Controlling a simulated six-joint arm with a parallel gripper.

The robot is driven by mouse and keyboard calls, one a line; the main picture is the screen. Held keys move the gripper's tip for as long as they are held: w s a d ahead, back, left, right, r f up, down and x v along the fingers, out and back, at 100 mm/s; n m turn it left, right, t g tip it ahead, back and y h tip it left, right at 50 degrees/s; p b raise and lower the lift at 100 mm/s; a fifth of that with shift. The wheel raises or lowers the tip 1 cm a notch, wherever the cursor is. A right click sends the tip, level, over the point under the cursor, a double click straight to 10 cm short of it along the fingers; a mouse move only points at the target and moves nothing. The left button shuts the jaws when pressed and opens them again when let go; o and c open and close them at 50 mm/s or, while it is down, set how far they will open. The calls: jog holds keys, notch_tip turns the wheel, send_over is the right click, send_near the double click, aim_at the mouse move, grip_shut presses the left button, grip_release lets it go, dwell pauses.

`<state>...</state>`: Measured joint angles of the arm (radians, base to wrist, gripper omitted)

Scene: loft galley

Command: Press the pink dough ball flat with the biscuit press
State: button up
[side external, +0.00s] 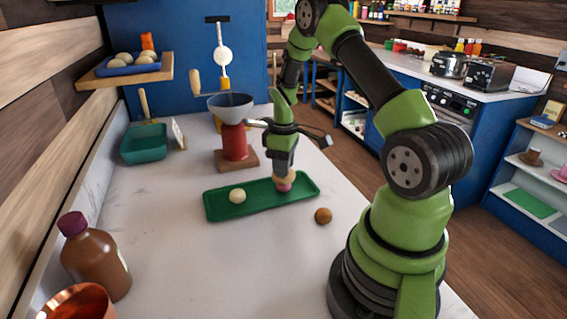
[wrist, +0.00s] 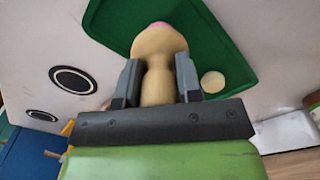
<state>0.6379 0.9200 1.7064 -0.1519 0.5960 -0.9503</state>
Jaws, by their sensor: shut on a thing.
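My gripper (side external: 284,168) is shut on the handle of the wooden biscuit press (wrist: 158,75), which points down over the green tray (side external: 262,199). The pink dough ball (side external: 284,188) is on the tray directly under the press, near its right end. The press (side external: 286,178) looks to be touching it or very close; I cannot tell which. In the wrist view only a small pink edge of the dough (wrist: 160,25) shows past the press head. A cream dough ball (side external: 237,196) sits on the tray to the left.
A brown ball (side external: 323,215) lies on the counter (side external: 240,270) in front of the tray. A red grinder with a grey bowl (side external: 234,135) stands behind it. A brown bottle (side external: 94,258) and a copper pot (side external: 78,304) are at front left. A teal bin (side external: 144,145) is at back left.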

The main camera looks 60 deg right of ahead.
jog(key=shift+f, duration=1.15)
dwell(6.8)
